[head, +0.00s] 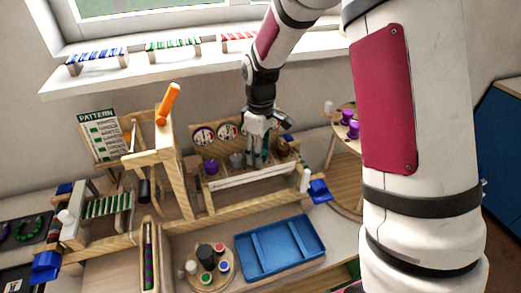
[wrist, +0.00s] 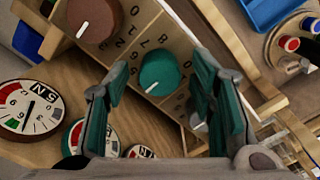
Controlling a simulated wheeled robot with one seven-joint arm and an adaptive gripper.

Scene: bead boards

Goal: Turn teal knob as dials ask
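The teal knob (wrist: 160,70) sits on the wooden panel in the wrist view, its white mark toward the lower left of the picture. My gripper (wrist: 161,88) is open, with one teal-padded finger on each side of the knob; I see no clear contact. In the head view my gripper (head: 257,160) is over the knob box, and its fingers hide the teal knob. A round dial (wrist: 29,109) with a dark needle and coloured sectors is at the left of the wrist view. Other dials (head: 204,136) stand behind the box, partly hidden.
A brown knob (wrist: 91,19) neighbours the teal one. A purple knob (head: 211,167) and a grey knob (head: 236,160) are left of my gripper. A wooden stand with an orange handle (head: 168,103) rises farther left. A blue tray (head: 281,248) lies in front.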

